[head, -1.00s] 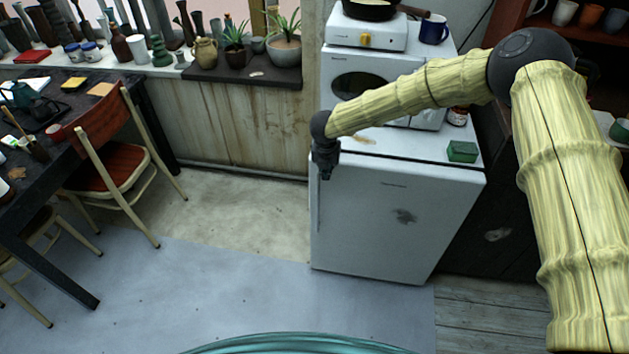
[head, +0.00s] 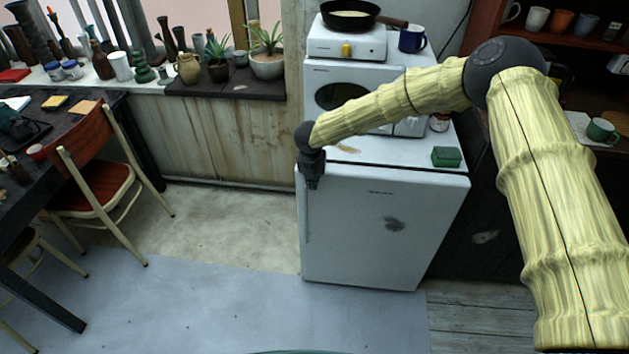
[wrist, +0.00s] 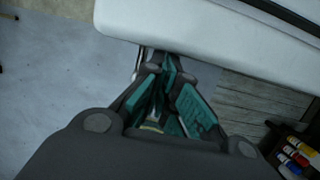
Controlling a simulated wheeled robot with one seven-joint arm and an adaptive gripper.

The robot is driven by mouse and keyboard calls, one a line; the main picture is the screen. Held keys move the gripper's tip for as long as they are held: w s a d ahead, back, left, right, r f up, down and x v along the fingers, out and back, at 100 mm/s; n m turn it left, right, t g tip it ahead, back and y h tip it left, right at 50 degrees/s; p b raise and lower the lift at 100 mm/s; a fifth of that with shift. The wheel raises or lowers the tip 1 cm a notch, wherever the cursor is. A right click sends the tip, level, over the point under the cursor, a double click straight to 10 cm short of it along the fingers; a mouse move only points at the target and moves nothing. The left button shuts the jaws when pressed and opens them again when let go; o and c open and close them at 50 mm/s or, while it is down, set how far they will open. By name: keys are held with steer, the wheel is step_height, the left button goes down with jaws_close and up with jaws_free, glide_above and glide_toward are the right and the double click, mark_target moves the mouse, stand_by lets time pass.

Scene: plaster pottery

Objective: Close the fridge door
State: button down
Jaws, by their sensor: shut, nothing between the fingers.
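The white fridge (head: 345,235) stands on the floor in the middle of the head view. Its door looks flush or nearly flush with the body; I see no clear gap, but my gripper hides the upper left corner. The thin door handle (head: 306,215) runs down the door's left edge. My gripper (head: 314,186) is shut and empty, pointing down in front of that upper left corner, close to the handle's top. In the wrist view my gripper's teal-padded fingers (wrist: 168,75) are together by the white door edge (wrist: 215,35). I cannot tell whether they touch it.
A white microwave (head: 350,95) and a green box (head: 446,157) sit on the fridge top. A hot plate (head: 345,42) with a pan (head: 350,16) is on the microwave. A red chair (head: 105,185) stands left. The floor (head: 230,300) before the fridge is clear.

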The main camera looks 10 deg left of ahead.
steer(key=s+r+b, duration=0.3)
steer(key=s+r, duration=0.3)
steer(key=r, duration=0.4)
steer(key=s+d+f+n+t+h, duration=0.1)
steer(key=s+d+f+n, duration=0.85)
steer(key=f, duration=0.25)
steer(key=s+d+f+n+h, duration=0.1)
steer(key=s+d+f+n, duration=0.75)
steer(key=d+f, duration=0.2)
steer(key=s+d+f+n+g, duration=0.1)
steer(key=s+d+n, duration=0.3)
steer(key=s, duration=0.6)
steer(key=s+d+f+n+g+y, duration=0.1)
steer(key=s+d+n, duration=0.3)
steer(key=s+n, duration=0.4)
steer(key=s+d+f+n+g+y, duration=0.1)
steer(key=s+d+n, duration=0.4)
steer(key=s, duration=0.6)
steer(key=shift+s+f+n+g, duration=0.35)
steer(key=shift+f+n+g, duration=0.05)
steer(key=shift+f+n, duration=0.15)
